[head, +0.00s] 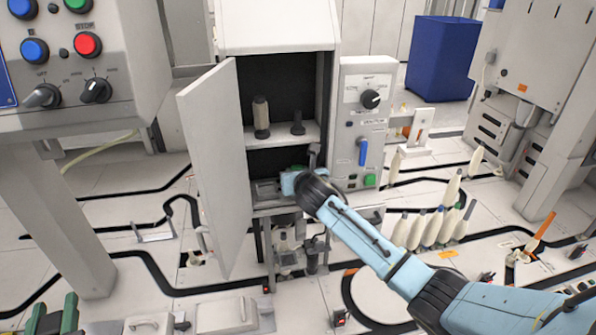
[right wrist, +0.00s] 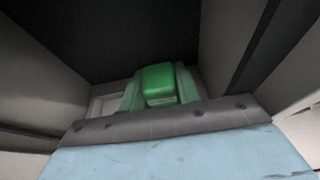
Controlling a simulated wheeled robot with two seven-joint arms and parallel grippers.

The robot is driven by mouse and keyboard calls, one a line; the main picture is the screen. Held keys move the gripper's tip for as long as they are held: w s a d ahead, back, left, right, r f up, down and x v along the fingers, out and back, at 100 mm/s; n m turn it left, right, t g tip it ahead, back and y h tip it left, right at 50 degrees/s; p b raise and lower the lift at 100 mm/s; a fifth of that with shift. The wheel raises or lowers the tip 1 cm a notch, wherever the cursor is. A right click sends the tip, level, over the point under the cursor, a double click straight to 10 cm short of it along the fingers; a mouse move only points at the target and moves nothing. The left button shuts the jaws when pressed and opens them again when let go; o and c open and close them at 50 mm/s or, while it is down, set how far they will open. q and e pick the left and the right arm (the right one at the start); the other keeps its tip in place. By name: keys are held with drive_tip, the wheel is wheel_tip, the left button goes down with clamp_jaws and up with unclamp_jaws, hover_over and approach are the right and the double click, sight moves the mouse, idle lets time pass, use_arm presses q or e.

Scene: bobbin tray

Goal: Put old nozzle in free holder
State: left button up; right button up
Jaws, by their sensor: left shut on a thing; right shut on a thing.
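In the head view an open cabinet has a shelf (head: 283,134) with two upright things on it. One is a tall beige-topped piece with a dark base (head: 262,117); the other is a short dark peg with nothing on top (head: 297,128). I cannot tell for certain which is a nozzle or a holder. My right gripper (head: 291,182) is at the lower compartment, below the shelf. In the right wrist view it is shut on a green block (right wrist: 158,80), held between its pale green fingers. My left gripper is not in view.
The cabinet door (head: 212,170) stands open on the left. A control panel (head: 366,130) with a knob and blue lever adjoins the cabinet's right side. A grey tray (head: 267,190) lies in the lower compartment.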

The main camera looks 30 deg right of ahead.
use_arm(q)
drive_tip(key=shift+f, duration=0.1)
use_arm(e)
drive_tip(key=shift+f, duration=0.5)
drive_tip(key=o, duration=1.1)
drive_tip(key=shift+c, duration=0.2)
